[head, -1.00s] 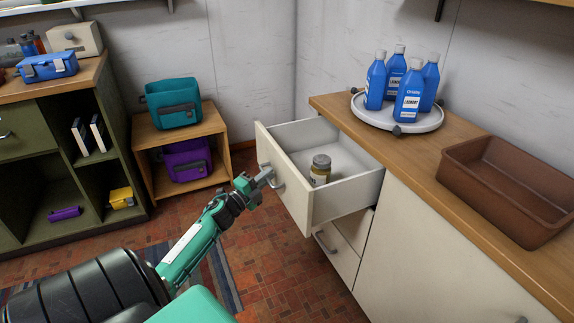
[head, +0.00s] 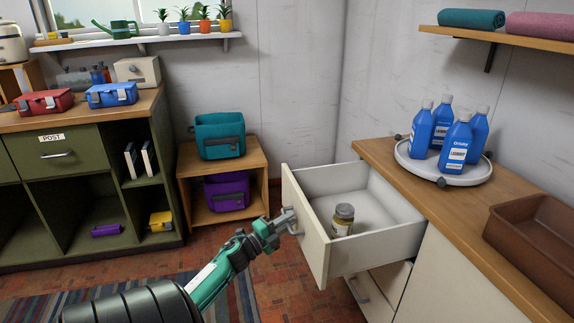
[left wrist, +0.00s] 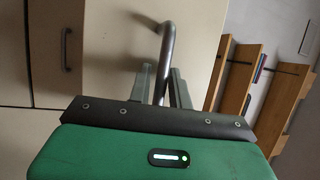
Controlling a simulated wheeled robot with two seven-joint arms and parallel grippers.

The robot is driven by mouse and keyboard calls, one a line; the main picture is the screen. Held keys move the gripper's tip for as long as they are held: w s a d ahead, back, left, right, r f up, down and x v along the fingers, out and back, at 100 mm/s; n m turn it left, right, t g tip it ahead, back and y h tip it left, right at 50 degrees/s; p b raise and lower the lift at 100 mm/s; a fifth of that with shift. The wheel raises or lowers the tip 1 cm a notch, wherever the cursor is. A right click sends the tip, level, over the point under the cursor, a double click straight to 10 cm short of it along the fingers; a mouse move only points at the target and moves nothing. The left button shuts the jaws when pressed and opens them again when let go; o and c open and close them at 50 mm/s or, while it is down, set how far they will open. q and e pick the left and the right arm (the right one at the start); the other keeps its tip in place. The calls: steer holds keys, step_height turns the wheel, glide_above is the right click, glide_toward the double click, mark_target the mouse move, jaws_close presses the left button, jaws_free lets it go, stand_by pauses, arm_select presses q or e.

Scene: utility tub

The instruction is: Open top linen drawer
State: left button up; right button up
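The top drawer (head: 312,226) of the cream cabinet on the right stands well open. A small jar with a dark lid (head: 343,220) is inside it. My left gripper (head: 282,223) is at the metal handle on the drawer's front. In the left wrist view, the handle (left wrist: 167,45) passes between the two fingers (left wrist: 161,88). Gaps show between the fingers and the bar, so the gripper looks open around the handle. My right gripper is in neither view.
A closed lower drawer (head: 368,290) sits beneath. The wooden counter (head: 440,211) carries a round tray (head: 421,167) of blue bottles and a brown bin (head: 535,240). A low wooden shelf (head: 257,158) with teal and purple bins stands behind.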

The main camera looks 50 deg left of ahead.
arm_select(q)
steer(key=shift+s, duration=0.1)
